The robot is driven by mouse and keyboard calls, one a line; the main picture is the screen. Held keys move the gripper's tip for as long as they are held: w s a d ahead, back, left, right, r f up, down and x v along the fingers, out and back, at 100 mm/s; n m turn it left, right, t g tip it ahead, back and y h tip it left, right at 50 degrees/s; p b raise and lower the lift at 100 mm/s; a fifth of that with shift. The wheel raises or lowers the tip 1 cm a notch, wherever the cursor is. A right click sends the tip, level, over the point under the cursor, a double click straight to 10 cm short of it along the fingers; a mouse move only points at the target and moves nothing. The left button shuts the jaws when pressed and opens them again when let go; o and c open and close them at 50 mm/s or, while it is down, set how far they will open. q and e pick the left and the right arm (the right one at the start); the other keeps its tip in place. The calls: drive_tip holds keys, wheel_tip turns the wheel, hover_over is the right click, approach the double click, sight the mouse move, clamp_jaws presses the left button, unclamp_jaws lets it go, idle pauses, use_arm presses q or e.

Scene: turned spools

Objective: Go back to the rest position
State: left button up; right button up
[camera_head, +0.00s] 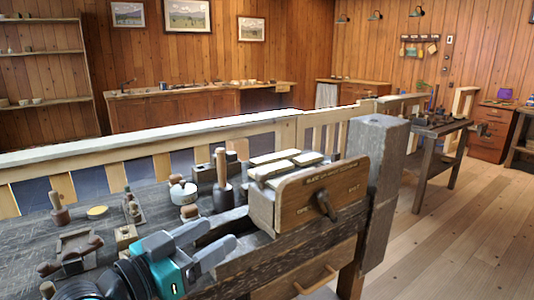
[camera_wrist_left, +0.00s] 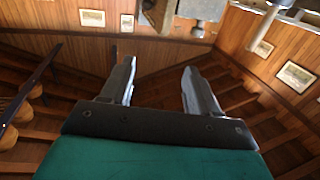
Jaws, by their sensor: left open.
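My left gripper (camera_head: 217,236), with a teal body and grey fingers, is at the lower left of the head view, in front of and over the near edge of the dark wooden workbench (camera_head: 25,240). Its two fingers stand apart with nothing between them. My right gripper is in neither view.
A thick grey post (camera_head: 377,150) stands at the right. Open floor (camera_head: 455,245) lies beyond it.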

use_arm(q)
drive_tip(key=s+a+f+n+y+p, duration=0.2)
drive_tip(key=f+y, duration=0.1)
drive_tip(key=f, duration=0.5)
drive_tip(key=s+a+f+n+y+p, duration=0.1)
drive_tip(key=s+a+f+n+y, duration=0.15)
drive_tip(key=f, duration=0.45)
drive_tip(key=s+a+f+n+g+y+p, duration=0.1)
drive_tip(key=s+a+f+g+y+p, duration=0.1)
drive_tip(key=s+f, duration=0.9)
wheel_tip(320, 180, down, 2)
drive_tip(key=shift+s+a+g+y, duration=0.4)
drive_tip(key=shift+a+y, duration=0.35)
drive_tip(key=shift+y, duration=0.4)
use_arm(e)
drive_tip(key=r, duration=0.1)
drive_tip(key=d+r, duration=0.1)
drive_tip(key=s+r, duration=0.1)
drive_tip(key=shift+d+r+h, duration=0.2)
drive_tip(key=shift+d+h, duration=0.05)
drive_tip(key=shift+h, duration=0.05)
